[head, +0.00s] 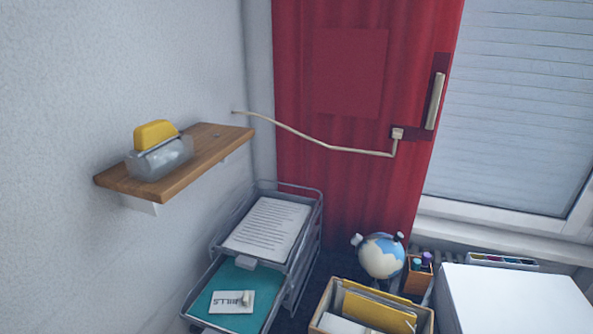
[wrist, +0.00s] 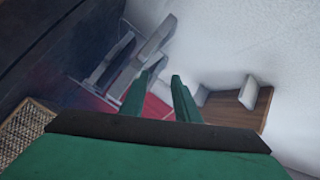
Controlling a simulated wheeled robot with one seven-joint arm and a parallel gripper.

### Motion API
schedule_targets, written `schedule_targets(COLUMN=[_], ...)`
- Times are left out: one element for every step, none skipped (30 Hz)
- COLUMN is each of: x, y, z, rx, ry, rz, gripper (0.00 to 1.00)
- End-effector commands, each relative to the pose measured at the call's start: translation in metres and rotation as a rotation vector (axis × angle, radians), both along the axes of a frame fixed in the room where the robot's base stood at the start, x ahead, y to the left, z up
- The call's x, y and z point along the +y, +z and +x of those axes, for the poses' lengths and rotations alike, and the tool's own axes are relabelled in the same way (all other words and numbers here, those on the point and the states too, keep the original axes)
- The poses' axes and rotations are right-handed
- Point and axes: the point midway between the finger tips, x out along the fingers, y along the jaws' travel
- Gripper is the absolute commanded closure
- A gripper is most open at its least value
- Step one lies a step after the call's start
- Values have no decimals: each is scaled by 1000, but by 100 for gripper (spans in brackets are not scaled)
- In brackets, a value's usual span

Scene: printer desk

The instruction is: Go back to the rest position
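My gripper (wrist: 160,78) shows in the wrist view as two green fingers reaching up from a dark bar. The fingers stand apart, with nothing held between them. A patch of red surface (wrist: 157,109) shows behind the gap. The wooden shelf (wrist: 262,112) is to the right of the fingers in that view, seen at a steep tilt with a pale bracket. My gripper and arm are not seen in the head view.
In the head view, the wall shelf (head: 196,168) bears a clear container with a yellow part (head: 155,134). Below are a two-level paper tray (head: 301,247), a globe (head: 381,257), a folder box (head: 320,312) and a white box-like surface (head: 515,300).

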Motion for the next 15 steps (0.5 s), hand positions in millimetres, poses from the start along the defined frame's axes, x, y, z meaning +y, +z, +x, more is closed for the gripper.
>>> schedule_targets(x=[-10, -17, -26, -33, -40, -49, -56, -62, -71, -77, -83, -92, -98, -103, -111], y=[-13, -19, -27, -32, -37, -43, -47, -52, -56, -59, -62, -65, -67, -69, -71], z=[-15, -22, -32, -40, -48, -60, -68, -77, -89, -98, -107, -119, -128, -138, -150], rx=[15, 20, 24, 27, 30, 36, 39, 43, 47, 49, 52, 55, 57, 59, 62], ry=[-31, -50, -75, -93, -108, -128, -143, -155, -170, -181, -190, -201, -208, -212, -217], rz=[-37, -63, -100, -129, -158, -200, -230, -263, -308, -342, -377, -425, -462, -499, -550], gripper=[71, 71, 71, 71, 71, 71, 71, 71, 71, 71, 71, 71, 71, 71, 71])
